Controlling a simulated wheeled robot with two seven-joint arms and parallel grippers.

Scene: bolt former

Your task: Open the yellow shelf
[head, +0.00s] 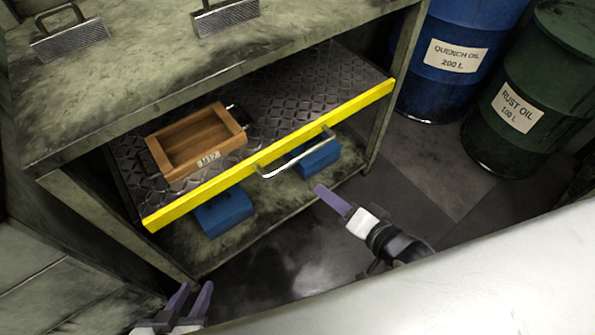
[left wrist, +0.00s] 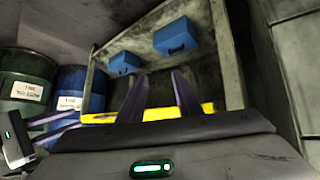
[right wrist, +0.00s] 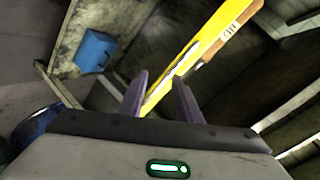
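The yellow shelf (head: 215,187) is a dark diamond-plate sheet with a yellow front edge and a curved metal handle (head: 291,161). It sits in a grey-green metal cabinet, its front edge near the cabinet's front posts. My right gripper (head: 322,191) is below and right of the handle, apart from it. The right wrist view shows its fingers (right wrist: 160,92) open and empty, with the yellow edge (right wrist: 203,45) beyond. My left gripper (head: 190,298) is open and empty low at the left, away from the shelf; its spread fingers (left wrist: 157,92) show in the left wrist view.
A wooden box (head: 196,142) labelled M12 sits on the shelf. Two blue boxes (head: 224,211) (head: 318,158) stand on the cabinet's lower level. Blue (head: 455,60) and green (head: 525,110) drums stand at the right. A pale surface (head: 480,280) fills the lower right.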

